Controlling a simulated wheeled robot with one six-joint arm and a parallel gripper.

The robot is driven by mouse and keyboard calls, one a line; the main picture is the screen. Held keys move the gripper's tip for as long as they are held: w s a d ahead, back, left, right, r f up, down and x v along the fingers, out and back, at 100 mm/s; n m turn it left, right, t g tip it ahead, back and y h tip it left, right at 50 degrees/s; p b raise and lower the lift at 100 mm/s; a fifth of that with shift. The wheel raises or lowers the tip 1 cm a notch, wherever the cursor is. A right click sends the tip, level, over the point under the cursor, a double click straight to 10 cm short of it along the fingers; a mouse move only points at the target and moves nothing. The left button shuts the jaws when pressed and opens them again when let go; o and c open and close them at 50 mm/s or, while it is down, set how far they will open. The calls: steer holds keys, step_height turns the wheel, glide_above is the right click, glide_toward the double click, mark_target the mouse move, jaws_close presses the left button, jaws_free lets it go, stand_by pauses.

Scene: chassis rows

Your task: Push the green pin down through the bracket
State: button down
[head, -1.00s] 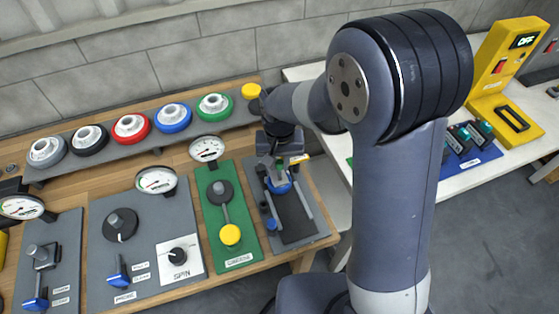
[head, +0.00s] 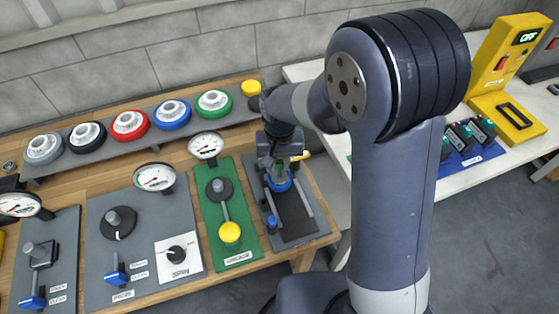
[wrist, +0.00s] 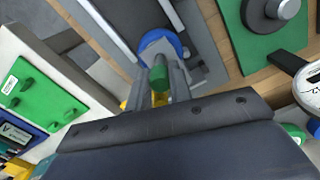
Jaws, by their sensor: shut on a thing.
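The green pin (wrist: 158,78) shows as a green round end between the two fingers of my gripper (wrist: 159,88) in the wrist view. The fingers are shut on it. Just beyond it in that view is a blue round part (wrist: 168,45) of the fixture. In the head view my gripper (head: 281,165) points down at the far end of the grey fixture board (head: 313,227), over the blue part (head: 279,183). The bracket and the pin's lower end are hidden by my gripper, so I cannot tell how deep the pin sits.
A green board with a yellow knob (head: 230,233) lies just left of the fixture. A small blue peg (head: 272,223) stands on the fixture's near left. A gauge (head: 206,146) and a rack of coloured wheels (head: 172,113) stand behind.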

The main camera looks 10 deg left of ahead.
mark_target(280, 170)
steer(key=shift+f, duration=0.2)
stand_by(0.3)
steer(key=shift+f+b, duration=1.3)
steer(key=shift+f, duration=0.2)
steer(key=c, duration=1.2)
jaws_free()
steer(key=shift+r, duration=0.1)
step_height(280, 170, up, 11)
steer(key=shift+f, duration=0.2)
